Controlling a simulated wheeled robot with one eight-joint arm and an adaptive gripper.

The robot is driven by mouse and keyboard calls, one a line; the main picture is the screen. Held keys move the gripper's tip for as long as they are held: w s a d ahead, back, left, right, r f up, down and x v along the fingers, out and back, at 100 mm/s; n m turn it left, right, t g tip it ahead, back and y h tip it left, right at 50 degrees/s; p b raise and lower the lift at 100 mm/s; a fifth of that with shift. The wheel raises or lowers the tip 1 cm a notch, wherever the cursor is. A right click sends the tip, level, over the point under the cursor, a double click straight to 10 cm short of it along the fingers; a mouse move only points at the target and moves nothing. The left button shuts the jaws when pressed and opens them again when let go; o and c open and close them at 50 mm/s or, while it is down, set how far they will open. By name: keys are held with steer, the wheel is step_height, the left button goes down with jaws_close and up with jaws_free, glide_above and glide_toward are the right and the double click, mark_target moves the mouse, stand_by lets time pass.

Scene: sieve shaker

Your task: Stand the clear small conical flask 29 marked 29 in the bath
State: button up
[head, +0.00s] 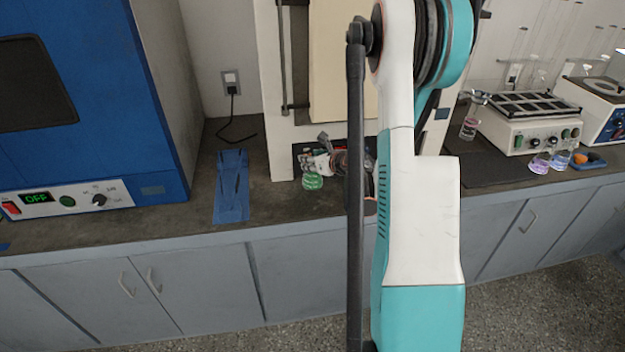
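The bath appears to be the blue-and-white unit (613,127) at the far right, with a round ring on its top. It is cut by the picture's edge. No mark 29 is readable, so I cannot tell which flask, if any, is flask 29. My arm crosses the middle of the view. I cannot make out my gripper; my arm may hide it.
A white unit (519,139) with a black rack stands left of the bath. A white cabinet (279,150) stands behind my arm, with cluttered small items and a green-topped object (312,181) at its base. A blue oven (100,100) fills the left. The bench beside a blue mat (231,205) is clear.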

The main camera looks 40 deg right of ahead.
jaws_close()
steer(key=shift+w, duration=0.1)
steer(key=shift+r, duration=0.1)
